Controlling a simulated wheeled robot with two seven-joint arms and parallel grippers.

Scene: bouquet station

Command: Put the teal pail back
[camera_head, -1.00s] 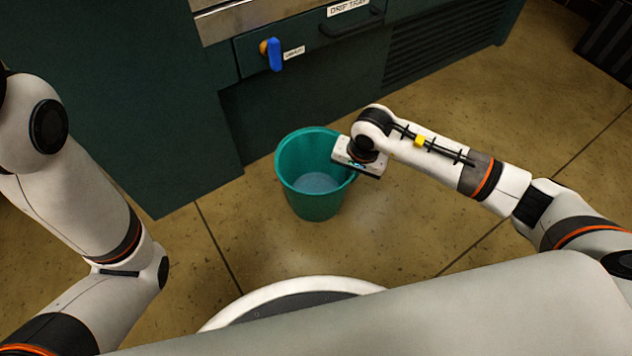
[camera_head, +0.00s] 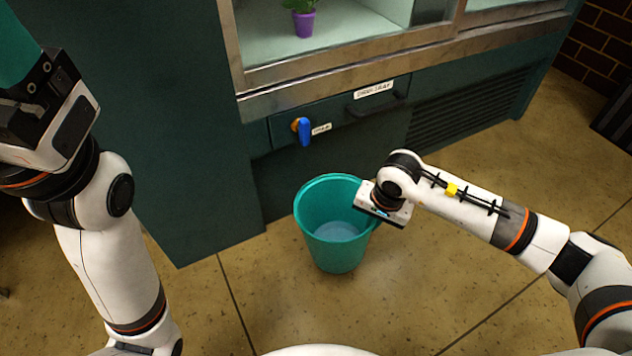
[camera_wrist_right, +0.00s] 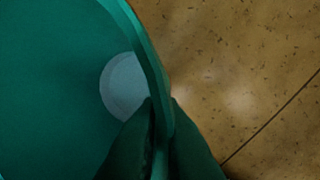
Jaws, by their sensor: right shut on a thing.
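The teal pail (camera_head: 338,258) stands upright on the floor in front of the dark green cabinet. A pale round patch shows at its bottom; I cannot tell whether it is water. My right gripper (camera_head: 374,217) is at the pail's right rim. In the right wrist view its two fingers (camera_wrist_right: 160,135) are shut on the pail's wall (camera_wrist_right: 150,62), one inside and one outside. My left gripper (camera_head: 35,85) is raised at the upper left, away from the pail. Its fingertips are out of frame, and a teal shape shows at its end.
The cabinet has a drip tray drawer (camera_head: 375,108) and a blue-handled valve (camera_head: 304,131) above the pail. A purple pot (camera_head: 304,23) with a plant stands in the display above. The tiled floor (camera_head: 440,300) right of and before the pail is clear.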

